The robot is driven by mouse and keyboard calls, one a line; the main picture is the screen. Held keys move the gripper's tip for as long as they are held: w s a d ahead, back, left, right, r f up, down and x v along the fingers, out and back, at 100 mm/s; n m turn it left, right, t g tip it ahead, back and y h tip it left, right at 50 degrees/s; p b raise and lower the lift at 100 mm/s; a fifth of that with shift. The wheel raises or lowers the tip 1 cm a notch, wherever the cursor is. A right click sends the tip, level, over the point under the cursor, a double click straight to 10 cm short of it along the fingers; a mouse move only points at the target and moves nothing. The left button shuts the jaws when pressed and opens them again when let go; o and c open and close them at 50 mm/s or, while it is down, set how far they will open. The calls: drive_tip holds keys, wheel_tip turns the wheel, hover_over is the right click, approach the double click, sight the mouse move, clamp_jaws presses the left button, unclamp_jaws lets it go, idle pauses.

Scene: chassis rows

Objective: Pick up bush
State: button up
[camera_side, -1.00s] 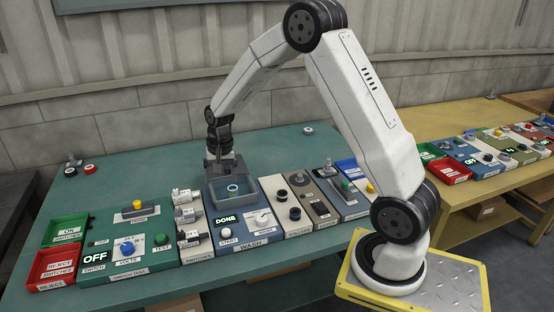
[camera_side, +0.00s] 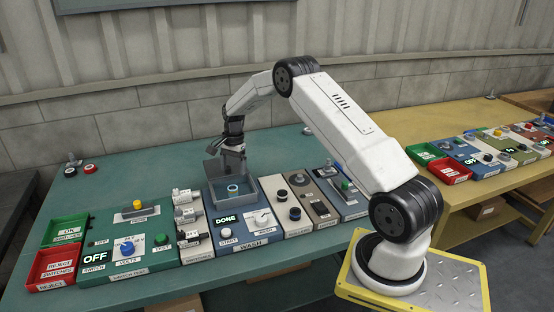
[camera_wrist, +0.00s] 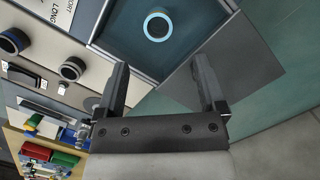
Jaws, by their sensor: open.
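The bush appears to be the small ring-shaped part in the blue-grey wash tub (camera_side: 252,196). My gripper (camera_side: 230,150) is above the back of the tub, tilted and apart from the part. In the wrist view my gripper's two fingers (camera_wrist: 160,68) are spread, with nothing between them.
A grey lid-like panel (camera_wrist: 245,68) stands at the tub's back edge, close to my fingers. Dark knobs (camera_side: 295,213) are right of the tub, and small grey fixtures (camera_side: 184,214) are left. The bench behind is mostly clear.

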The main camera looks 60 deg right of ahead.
sight(233, 190)
drive_tip(key=shift+a+f, duration=0.25)
drive_tip(key=shift+f, duration=1)
drive_tip(key=shift+f, duration=0.1)
drive_tip(key=shift+s+a+f, duration=0.1)
drive_tip(key=shift+a+f, duration=0.1)
drive_tip(key=shift+f, duration=0.6)
drive_tip(key=shift+w+a+f, duration=0.1)
drive_tip(key=shift+a+f, duration=0.05)
drive_tip(key=shift+f, duration=0.7)
drive_tip(key=shift+s+a+f, duration=0.1)
drive_tip(key=shift+a+f, duration=0.1)
drive_tip(key=shift+f, duration=0.6)
clamp_jaws()
drive_tip(key=shift+r, duration=0.2)
